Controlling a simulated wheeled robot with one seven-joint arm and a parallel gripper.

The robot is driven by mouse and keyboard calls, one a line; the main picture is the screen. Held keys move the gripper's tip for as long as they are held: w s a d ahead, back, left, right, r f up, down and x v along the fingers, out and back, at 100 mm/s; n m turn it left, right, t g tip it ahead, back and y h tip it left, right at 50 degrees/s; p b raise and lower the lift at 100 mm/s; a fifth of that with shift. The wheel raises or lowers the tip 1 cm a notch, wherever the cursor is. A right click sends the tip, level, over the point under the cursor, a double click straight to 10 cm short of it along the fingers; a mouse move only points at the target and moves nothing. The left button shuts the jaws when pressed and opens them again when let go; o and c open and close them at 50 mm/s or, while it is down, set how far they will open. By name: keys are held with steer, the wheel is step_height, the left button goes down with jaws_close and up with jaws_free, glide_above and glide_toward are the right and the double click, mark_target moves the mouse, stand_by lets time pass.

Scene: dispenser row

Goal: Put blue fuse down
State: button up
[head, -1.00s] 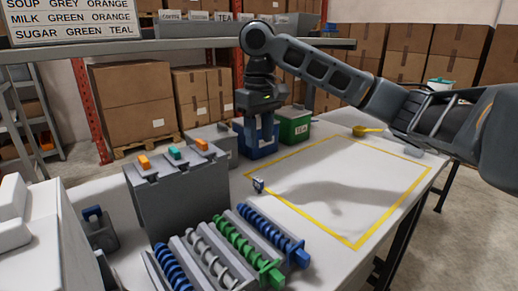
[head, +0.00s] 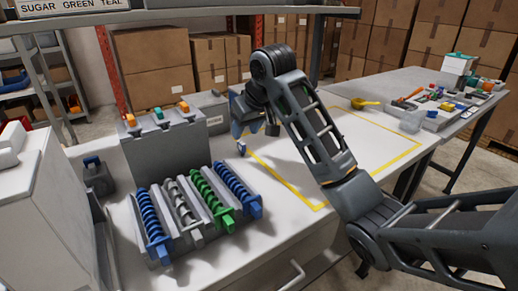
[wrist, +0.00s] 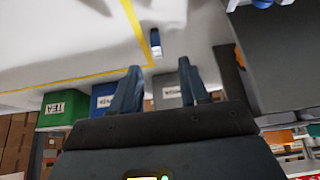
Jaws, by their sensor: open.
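The small blue-and-white fuse (head: 241,147) is on the white table by the left edge of the yellow outline, apart from my gripper. In the wrist view the fuse (wrist: 155,42) lies just beside the yellow line, beyond the fingertips and roughly in line with the gap between them. My gripper (wrist: 160,76) is open and nothing is between its fingers. In the head view my gripper is partly hidden by my own arm, above the table near the fuse.
A dispenser row (head: 180,210) with blue, grey and green spirals stands at the front left. Behind it is a grey block (head: 165,150) with coloured tabs. Green (wrist: 55,110), blue (wrist: 103,97) and grey (wrist: 168,98) bins line the back. A yellow scoop (head: 366,103) lies right. The outlined area is mostly clear.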

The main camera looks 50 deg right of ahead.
mark_target(241, 143)
steer(key=x, duration=0.3)
steer(key=shift+d+f, duration=0.15)
steer(key=shift+d, duration=0.05)
steer(key=shift+x, duration=2.2)
jaws_close()
